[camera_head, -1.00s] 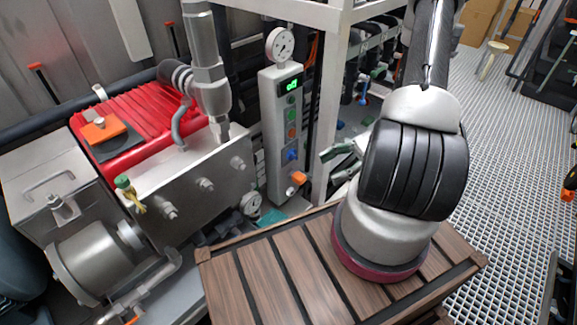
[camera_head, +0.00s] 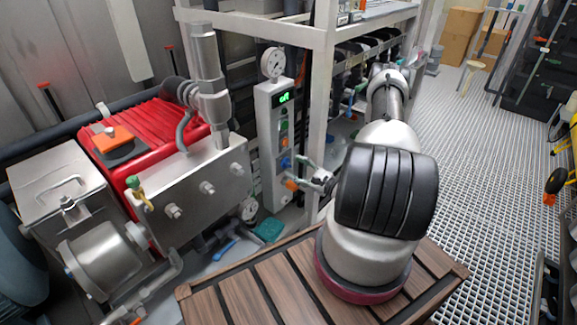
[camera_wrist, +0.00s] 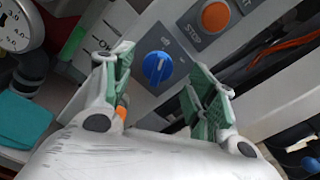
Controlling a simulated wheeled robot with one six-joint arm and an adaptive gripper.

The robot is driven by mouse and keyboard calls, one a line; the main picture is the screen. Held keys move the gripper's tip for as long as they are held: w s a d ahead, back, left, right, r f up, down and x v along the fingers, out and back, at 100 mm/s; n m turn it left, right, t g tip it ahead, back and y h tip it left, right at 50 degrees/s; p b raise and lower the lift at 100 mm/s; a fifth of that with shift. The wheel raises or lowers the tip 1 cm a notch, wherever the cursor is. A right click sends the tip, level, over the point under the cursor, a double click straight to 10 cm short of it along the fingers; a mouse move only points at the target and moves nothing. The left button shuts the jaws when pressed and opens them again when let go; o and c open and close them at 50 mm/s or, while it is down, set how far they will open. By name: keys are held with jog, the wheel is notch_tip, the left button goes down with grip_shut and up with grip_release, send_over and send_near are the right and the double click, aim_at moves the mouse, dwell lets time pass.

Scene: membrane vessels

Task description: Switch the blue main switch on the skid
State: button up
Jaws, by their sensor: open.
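The blue main switch (camera_wrist: 157,68) is a round knob with a pale mark on the grey control panel (camera_wrist: 140,22). An "off" label is printed beside it. In the head view the blue switch (camera_head: 285,163) sits low on the upright panel, partly close behind my gripper (camera_head: 312,174). In the wrist view my gripper (camera_wrist: 163,88) is open, its green-padded fingers on either side of the knob in the picture. The knob shows in the gap between them. I see no clear contact, and the remaining depth is hard to tell.
An orange STOP button (camera_wrist: 215,17) is on the panel near the blue switch. An orange knob (camera_head: 291,184) sits below it, partly hidden by a finger in the wrist view. A white frame post (camera_head: 321,110) stands close right of the panel. A gauge (camera_head: 273,63) tops the panel.

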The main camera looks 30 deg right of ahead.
aim_at(289, 164)
jog(key=shift+x, duration=2.15)
jog(key=c, duration=0.9)
jog(key=m, duration=0.6)
jog(key=shift+w+d+r, duration=0.1)
jog(key=shift+w+d, duration=0.05)
jog(key=shift+d, duration=0.2)
jog(key=m, duration=0.6)
jog(key=shift+d, duration=0.25)
